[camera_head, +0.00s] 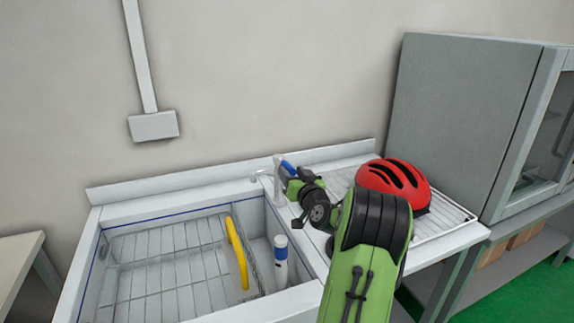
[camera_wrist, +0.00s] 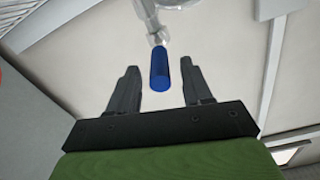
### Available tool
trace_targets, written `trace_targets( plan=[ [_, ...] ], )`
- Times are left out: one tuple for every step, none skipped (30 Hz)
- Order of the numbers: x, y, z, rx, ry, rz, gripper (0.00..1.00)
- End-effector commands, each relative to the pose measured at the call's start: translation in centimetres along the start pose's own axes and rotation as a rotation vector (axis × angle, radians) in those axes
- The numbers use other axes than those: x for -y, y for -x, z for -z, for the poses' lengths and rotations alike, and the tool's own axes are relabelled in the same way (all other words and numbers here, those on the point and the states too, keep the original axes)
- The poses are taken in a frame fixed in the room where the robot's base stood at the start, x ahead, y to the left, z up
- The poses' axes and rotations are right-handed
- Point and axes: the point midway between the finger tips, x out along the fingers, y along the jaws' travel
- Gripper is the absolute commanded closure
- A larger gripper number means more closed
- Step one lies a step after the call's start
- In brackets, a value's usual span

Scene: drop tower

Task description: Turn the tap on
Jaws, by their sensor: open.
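The white tap (camera_head: 278,180) stands at the back right of the sink. Its blue lever handle (camera_head: 288,167) sticks out to the right at the top. In the wrist view the blue handle (camera_wrist: 160,68) lies between the two dark fingers of my gripper (camera_wrist: 161,80), with a gap on each side. The fingers are open, and I see no contact with the handle. Part of the white tap body (camera_wrist: 152,15) shows at the top of the wrist view. In the head view my gripper (camera_head: 291,180) is beside the tap, and my arm hides part of the area.
The sink (camera_head: 92,285) holds a wire basket (camera_head: 165,265), a yellow curved item (camera_head: 238,252) and a white bottle with a blue band (camera_head: 281,262). A red helmet (camera_head: 393,180) sits on the drying rack (camera_head: 440,226) at the right. A grey cabinet (camera_head: 455,110) stands behind it.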

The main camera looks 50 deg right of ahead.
Motion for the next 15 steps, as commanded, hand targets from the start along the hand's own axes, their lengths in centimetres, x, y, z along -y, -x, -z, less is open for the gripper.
trace_targets(
  plan=[
    [0.1,-1.1,0.1,0.0,0.0,0.003,0.51],
    [0.1,-1.7,0.1,0.0,0.0,0.001,0.51],
    [0.1,-2.3,0.0,0.0,0.001,0.001,0.51],
    [0.1,-2.7,0.0,0.0,-0.001,0.002,0.51],
    [0.0,-3.1,0.0,0.0,0.0,0.001,0.51],
    [0.0,-3.4,0.0,0.001,0.001,0.001,0.51],
    [0.0,-3.6,0.0,0.001,0.0,0.0,0.51],
    [0.0,-3.7,0.0,0.001,0.0,-0.001,0.51],
    [-0.1,-3.8,-0.1,0.002,0.0,-0.002,0.51],
    [-0.1,-3.9,-0.1,0.002,-0.001,-0.002,0.51],
    [-0.1,-3.9,-0.1,0.002,-0.001,-0.002,0.51],
    [-0.1,-3.9,-0.1,0.002,-0.001,-0.002,0.51],
    [-0.1,-3.8,-0.1,0.002,0.0,-0.002,0.51],
    [-0.1,-3.8,-0.1,0.002,0.0,-0.002,0.51],
    [-0.1,-3.8,-0.1,0.002,0.0,-0.002,0.51]
  ],
)
